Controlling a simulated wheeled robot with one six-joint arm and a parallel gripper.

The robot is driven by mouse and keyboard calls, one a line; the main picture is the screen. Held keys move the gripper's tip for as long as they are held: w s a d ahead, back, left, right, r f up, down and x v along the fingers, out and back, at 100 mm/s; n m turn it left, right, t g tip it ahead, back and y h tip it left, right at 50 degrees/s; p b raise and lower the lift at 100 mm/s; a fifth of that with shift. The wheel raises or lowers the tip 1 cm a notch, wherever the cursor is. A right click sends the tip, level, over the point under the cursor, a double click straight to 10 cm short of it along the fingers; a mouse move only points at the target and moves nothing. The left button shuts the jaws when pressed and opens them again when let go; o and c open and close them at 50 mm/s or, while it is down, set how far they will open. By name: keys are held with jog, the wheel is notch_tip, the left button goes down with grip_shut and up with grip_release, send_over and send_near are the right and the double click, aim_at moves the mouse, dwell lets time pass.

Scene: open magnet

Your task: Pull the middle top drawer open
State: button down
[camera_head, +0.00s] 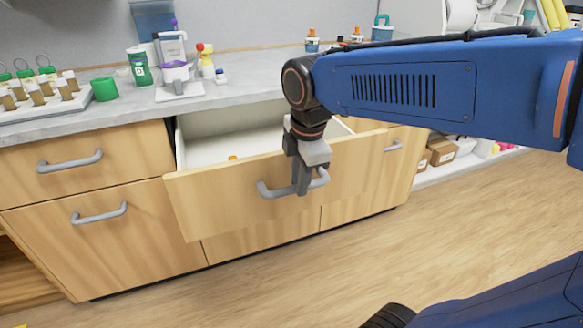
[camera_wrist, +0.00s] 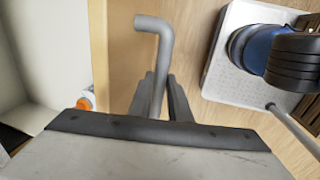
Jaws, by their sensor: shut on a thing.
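The middle top drawer (camera_head: 222,196) has a light wood front and stands pulled well out from the counter. Its pale inside (camera_head: 205,144) shows behind the front. My gripper (camera_head: 303,188) is shut on the drawer's grey bar handle (camera_head: 272,191), around its middle. In the wrist view, my gripper (camera_wrist: 160,92) has one finger on each side of the handle (camera_wrist: 156,24). A small orange item (camera_head: 232,157) lies inside the drawer; it also shows in the wrist view (camera_wrist: 86,102). My gripper and arm hide part of the drawer's right side.
The left top drawer (camera_head: 70,165) is shut. The grey countertop (camera_head: 235,92) holds a tube rack (camera_head: 40,97), a green bottle (camera_head: 139,68) and other lab items. Wood floor (camera_head: 300,262) lies clear in front. Boxes (camera_head: 441,150) stand on a low shelf to the right.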

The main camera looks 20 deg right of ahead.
jog(key=shift+s, duration=1.25)
jog(key=c, duration=1.9)
grip_release()
jog(key=shift+r, duration=0.15)
jog(key=s+r, duration=0.1)
jog(key=r, duration=0.4)
jog(key=s+r, duration=0.1)
jog(key=r, duration=0.5)
jog(key=s+r, duration=0.1)
jog(key=r, duration=0.5)
jog(key=shift+s, duration=0.2)
